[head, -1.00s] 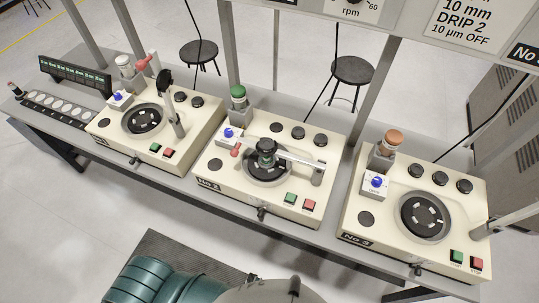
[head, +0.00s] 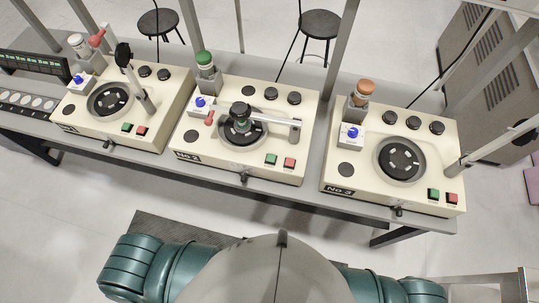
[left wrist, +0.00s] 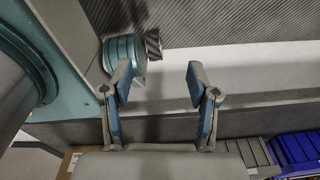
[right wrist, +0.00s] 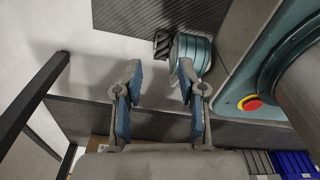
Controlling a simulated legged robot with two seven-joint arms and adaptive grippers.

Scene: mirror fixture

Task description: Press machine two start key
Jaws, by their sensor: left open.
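Machine two (head: 213,146), a cream box labelled No 2, stands in the middle of the bench in the head view. Its green key (head: 271,160) is on the front right of the top, beside a red key (head: 290,163); lettering on the keys is too small to read. A swing arm (head: 270,119) with a dark head lies across its round plate. My left gripper (left wrist: 160,82) is open and empty in the left wrist view. My right gripper (right wrist: 160,75) is open and empty in the right wrist view. Neither gripper shows in the head view, so both are away from the keys.
Machine one (head: 75,117) stands left and machine three (head: 335,173) right on the grey bench (head: 300,194). Posts rise behind them. Two stools (head: 319,25) stand beyond. A dark mat (head: 165,225) lies on the floor before the bench. Blue bins (left wrist: 297,150) show in the left wrist view.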

